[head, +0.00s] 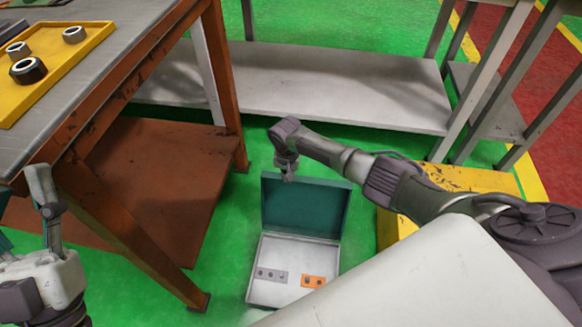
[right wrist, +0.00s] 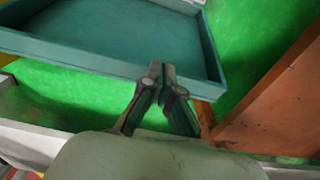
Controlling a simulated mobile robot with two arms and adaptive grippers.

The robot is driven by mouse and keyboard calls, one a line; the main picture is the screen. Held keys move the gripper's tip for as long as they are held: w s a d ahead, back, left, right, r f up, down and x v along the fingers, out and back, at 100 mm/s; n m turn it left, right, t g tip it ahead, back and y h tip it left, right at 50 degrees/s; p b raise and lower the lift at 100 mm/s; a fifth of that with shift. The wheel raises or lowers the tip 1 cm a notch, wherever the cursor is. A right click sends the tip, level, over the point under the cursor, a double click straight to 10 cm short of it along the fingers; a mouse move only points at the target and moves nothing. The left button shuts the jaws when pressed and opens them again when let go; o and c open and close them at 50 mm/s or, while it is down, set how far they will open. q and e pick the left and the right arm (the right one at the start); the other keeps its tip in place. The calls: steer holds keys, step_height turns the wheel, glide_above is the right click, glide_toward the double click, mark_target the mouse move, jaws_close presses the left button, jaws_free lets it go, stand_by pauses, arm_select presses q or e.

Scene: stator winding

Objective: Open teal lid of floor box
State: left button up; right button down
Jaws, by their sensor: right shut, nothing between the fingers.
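The floor box (head: 252,292) is a pale grey case on the green floor, in the middle of the head view. Its teal lid (head: 303,210) stands upright at the back, so the inside shows. My right gripper (head: 289,177) is shut and empty at the lid's top edge. In the right wrist view, the shut fingertips (right wrist: 162,70) are beside the rim of the teal lid (right wrist: 110,35); I cannot tell whether they touch. My left gripper (head: 22,205) is at the lower left, away from the box, with its fingers apart.
A grey-holed plate (head: 271,275) and an orange plate (head: 313,282) lie in the box. A rusty-legged workbench (head: 130,60) with a yellow tray (head: 60,60) is at left. A yellow block (head: 388,232) stands right of the box. A grey shelf (head: 330,85) is behind.

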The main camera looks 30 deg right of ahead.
mark_target(74, 193)
arm_select(q)
steer(key=w+f+g, duration=0.1)
steer(key=f, duration=0.1)
steer(key=w+d+f+g, duration=0.1)
steer(key=w+f, duration=0.1)
steer(key=f, duration=0.1)
steer(key=w+d+f, duration=0.1)
steer(key=f, duration=0.1)
steer(key=shift+w+d+f+g, duration=0.15)
steer(key=shift+f+g, duration=0.05)
steer(key=shift+g, duration=0.2)
arm_select(e)
steer(key=shift+d+r, duration=0.15)
steer(key=shift+r, duration=0.25)
arm_select(q)
steer(key=shift+s+a+r, duration=0.2)
steer(key=shift+s+r, duration=0.1)
steer(key=shift+r, duration=0.05)
arm_select(e)
step_height(74, 193, up, 7)
steer(key=shift+s+a, duration=0.3)
